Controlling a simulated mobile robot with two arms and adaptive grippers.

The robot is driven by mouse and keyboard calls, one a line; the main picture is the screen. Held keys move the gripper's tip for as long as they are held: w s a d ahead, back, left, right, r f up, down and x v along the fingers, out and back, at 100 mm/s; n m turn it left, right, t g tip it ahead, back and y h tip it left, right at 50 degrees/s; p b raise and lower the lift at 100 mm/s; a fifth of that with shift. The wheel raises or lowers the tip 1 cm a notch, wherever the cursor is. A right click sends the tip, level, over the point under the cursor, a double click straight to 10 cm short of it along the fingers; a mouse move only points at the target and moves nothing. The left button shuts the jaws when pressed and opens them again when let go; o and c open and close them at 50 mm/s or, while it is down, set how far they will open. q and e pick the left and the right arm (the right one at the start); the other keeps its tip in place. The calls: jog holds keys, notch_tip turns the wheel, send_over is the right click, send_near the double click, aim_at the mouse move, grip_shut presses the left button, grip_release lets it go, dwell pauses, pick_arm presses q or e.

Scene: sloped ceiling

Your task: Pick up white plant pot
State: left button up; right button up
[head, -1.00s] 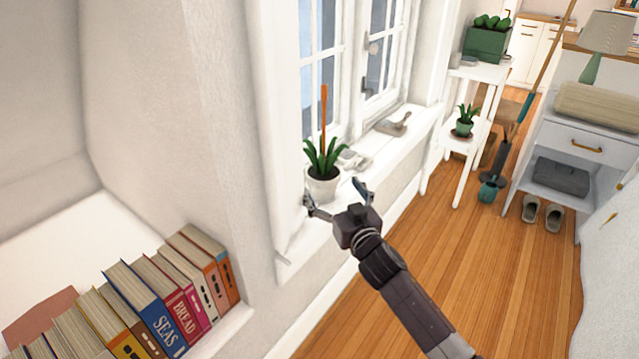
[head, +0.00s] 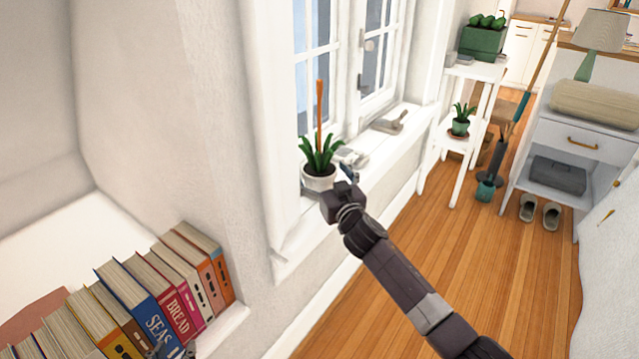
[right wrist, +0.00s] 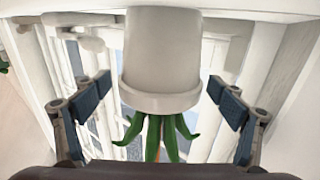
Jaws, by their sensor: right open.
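The white plant pot (head: 318,183) stands upright on the white windowsill (head: 385,153), with green spiky leaves and an orange stick rising from it. My right gripper (head: 328,186) is at the pot's near side, partly hiding it. In the right wrist view the pot (right wrist: 162,55) appears upside down, centred between the spread fingers of my right gripper (right wrist: 161,98). A gap shows on each side of it, and the gripper is open and empty. Small grey tips of my left gripper (head: 172,352) show at the bottom edge by the books; their opening is unclear.
Grey items (head: 350,157) lie on the sill just right of the pot, and another (head: 390,123) lies farther along. The window (head: 345,75) is behind. A row of books (head: 165,295) fills the lower left. A white plant stand (head: 473,130) stands right; wooden floor (head: 465,250) is clear.

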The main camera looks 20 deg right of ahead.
jog(key=c, duration=1.8)
jog(key=shift+r, duration=0.15)
jog(key=shift+c, duration=0.4)
jog(key=shift+r, duration=0.15)
